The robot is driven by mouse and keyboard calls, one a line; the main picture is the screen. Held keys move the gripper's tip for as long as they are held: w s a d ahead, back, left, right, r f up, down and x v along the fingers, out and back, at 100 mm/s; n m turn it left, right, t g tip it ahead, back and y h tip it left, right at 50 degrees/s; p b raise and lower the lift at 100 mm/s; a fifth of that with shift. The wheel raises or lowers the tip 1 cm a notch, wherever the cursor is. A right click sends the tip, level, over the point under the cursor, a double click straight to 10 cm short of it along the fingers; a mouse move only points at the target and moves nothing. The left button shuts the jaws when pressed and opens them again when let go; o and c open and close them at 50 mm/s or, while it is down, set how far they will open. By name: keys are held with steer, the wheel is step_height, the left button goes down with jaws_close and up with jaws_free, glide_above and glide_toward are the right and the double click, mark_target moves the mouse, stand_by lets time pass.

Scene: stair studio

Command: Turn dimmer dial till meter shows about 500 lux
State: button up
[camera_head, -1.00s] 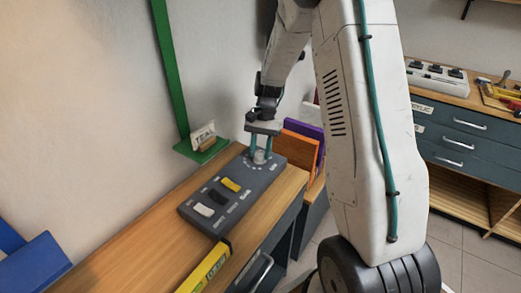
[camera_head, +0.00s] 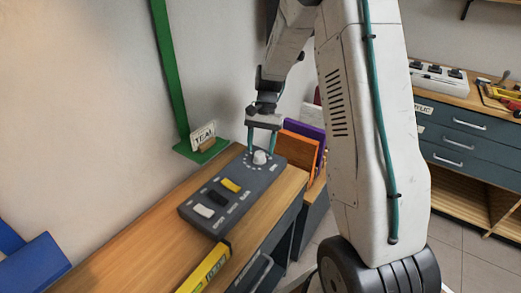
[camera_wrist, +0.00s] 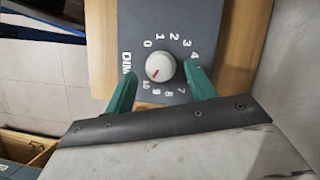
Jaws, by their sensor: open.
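The dimmer dial (camera_head: 260,157) is a round white knob at the far end of a dark grey control panel (camera_head: 222,218) on the wooden bench. In the wrist view the fingers (camera_wrist: 161,78) stand either side of the knob, with gaps between. I cannot make out a lux meter or a reading in either view.
The panel also carries white, black and yellow switches (camera_head: 230,185). A green stand (camera_head: 202,150) with a small card is behind it, orange and purple boards (camera_head: 299,148) to the right. A yellow bar (camera_head: 205,270) lies at the bench's front edge.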

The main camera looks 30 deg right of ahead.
steer(key=v, duration=0.6)
stand_by(0.4)
steer(key=s+a+r+n+t+h, duration=0.1)
steer(key=s+a+r+n, duration=0.2)
steer(key=s, duration=0.7)
steer(key=s+a+r+n+t+h, duration=0.1)
steer(key=s+a+r+n, duration=0.2)
steer(key=s+a+r, duration=0.3)
steer(key=s+a+r+n+t+h, duration=0.1)
steer(key=s+a+r+n, duration=0.3)
steer(key=s, duration=1)
steer(key=shift+s+a+r+t, duration=0.4)
steer(key=shift+r+t, duration=0.2)
steer(key=shift+r, duration=0.05)
stand_by(0.5)
